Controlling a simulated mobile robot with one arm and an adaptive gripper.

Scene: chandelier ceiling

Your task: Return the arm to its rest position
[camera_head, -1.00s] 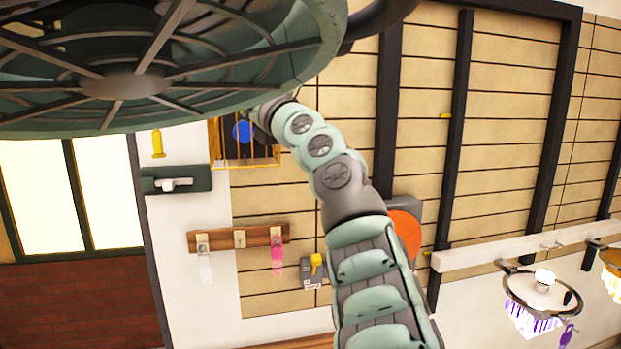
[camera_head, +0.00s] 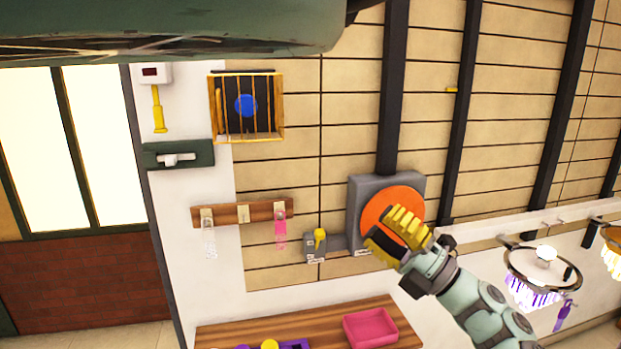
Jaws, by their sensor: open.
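My gripper (camera_head: 388,229) is at the lower right of centre in the head view, with yellow fingers and a dark grey body. It is open, and I see nothing held in it. It overlaps the lower part of an orange disc (camera_head: 383,207) on a grey box on the wall. I cannot tell how far the fingers are from the disc. My pale green arm runs from the gripper down to the bottom right edge.
A wooden table (camera_head: 222,336) with a pink tray (camera_head: 370,328) stands below. A barred cage (camera_head: 278,136) with a blue ball (camera_head: 245,105), a hook rack (camera_head: 225,214) and a yellow lever (camera_head: 320,236) are on the wall. A chandelier ring (camera_head: 511,266) hangs at right.

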